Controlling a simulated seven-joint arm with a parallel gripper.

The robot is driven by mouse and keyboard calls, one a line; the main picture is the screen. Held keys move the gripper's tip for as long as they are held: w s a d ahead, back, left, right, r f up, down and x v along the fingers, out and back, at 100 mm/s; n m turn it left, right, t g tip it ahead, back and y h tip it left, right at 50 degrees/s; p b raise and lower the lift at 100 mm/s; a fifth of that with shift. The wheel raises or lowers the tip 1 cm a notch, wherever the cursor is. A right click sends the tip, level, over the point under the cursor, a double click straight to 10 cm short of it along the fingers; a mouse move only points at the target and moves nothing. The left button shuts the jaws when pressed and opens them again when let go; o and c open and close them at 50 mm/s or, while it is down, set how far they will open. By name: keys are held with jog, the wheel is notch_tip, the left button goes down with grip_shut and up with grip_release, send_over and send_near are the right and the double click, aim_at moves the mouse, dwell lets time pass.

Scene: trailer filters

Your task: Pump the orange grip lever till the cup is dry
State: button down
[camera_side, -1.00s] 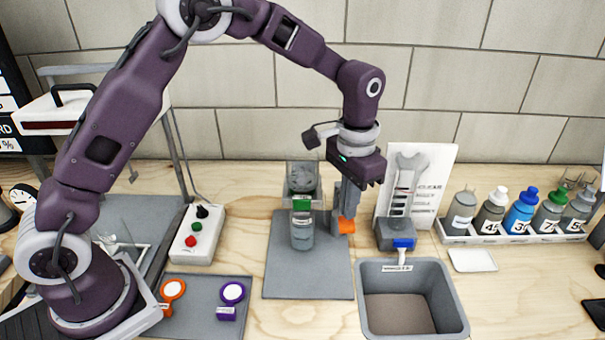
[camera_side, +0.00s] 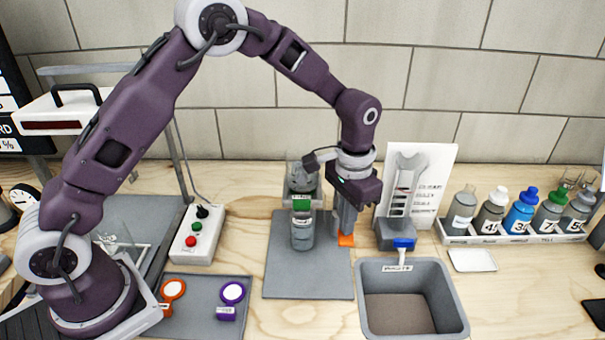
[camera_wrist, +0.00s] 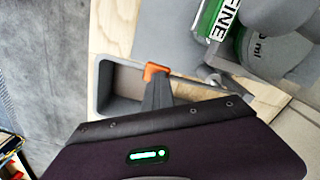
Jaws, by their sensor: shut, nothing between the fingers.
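The orange grip lever (camera_side: 346,241) is low, at the right edge of the grey mat, to the right of the pump assembly. My gripper (camera_side: 345,233) is shut and points down. Its fingertips are right over the lever and appear to touch it; they hide most of it. In the wrist view the lever (camera_wrist: 155,71) shows as an orange patch at the fingertips. The clear cup (camera_side: 299,172) sits on top of the assembly, above a green band and a clear lower jar (camera_side: 302,237).
A grey bin (camera_side: 456,300) stands front right, with a grey dispenser (camera_side: 390,236) with a blue part behind it. A button box (camera_side: 192,236) is at left. A tray with an orange and a purple tag (camera_side: 232,293) lies in front. Bottles stand in a rack (camera_side: 520,238) at right.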

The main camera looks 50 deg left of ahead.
jog(key=shift+f, duration=1.05)
jog(key=shift+r, duration=3.3)
jog(key=shift+f, duration=0.15)
jog(key=shift+r, duration=0.2)
dwell(0.6)
notch_tip(320, 180, up, 5)
jog(key=shift+f, duration=0.1)
dwell(0.4)
